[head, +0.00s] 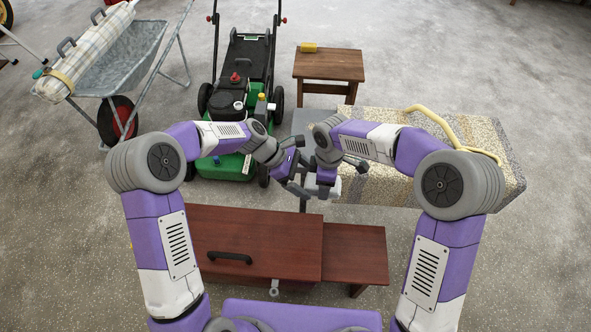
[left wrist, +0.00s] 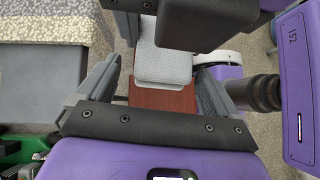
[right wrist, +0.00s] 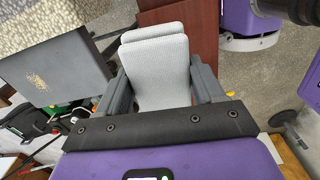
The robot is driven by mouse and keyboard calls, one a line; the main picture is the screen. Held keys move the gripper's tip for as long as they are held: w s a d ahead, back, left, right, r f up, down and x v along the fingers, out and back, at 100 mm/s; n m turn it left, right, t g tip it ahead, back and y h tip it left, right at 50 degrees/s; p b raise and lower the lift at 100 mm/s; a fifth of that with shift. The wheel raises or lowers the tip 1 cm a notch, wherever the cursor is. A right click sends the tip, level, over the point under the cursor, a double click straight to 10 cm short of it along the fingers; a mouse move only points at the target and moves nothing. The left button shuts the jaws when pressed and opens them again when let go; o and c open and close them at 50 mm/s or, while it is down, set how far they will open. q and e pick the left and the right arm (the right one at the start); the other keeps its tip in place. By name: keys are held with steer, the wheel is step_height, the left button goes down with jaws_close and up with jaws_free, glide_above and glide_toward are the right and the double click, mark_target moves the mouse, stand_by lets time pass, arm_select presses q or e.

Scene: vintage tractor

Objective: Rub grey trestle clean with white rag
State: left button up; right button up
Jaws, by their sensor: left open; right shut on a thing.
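The grey trestle (head: 304,122) stands between the mower and the speckled block, partly hidden by my arms. Its flat dark grey top shows in the left wrist view (left wrist: 40,92) and the right wrist view (right wrist: 52,78), where it carries a small gold-brown mark. The white rag (right wrist: 155,85), a folded pale pad, is held between the fingers of my right gripper (right wrist: 160,88), apart from the trestle top. My left gripper (head: 294,186) is open close beside it. The rag also shows between its spread fingers in the left wrist view (left wrist: 165,66); I cannot tell whether they touch it.
A red-brown wooden chest (head: 265,228) with a black handle and a lower ledge (head: 355,250) stand in front of me. A speckled block (head: 490,150) with a yellow hose is right. A green mower (head: 225,165), wheelbarrow (head: 125,68) and stool (head: 330,66) stand behind.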

arm_select(q)
steer(key=shift+d+f, duration=0.3)
steer(key=shift+c, duration=0.2)
steer(key=c, duration=1)
steer(key=shift+c, duration=0.5)
arm_select(e)
steer(key=o, duration=1.2)
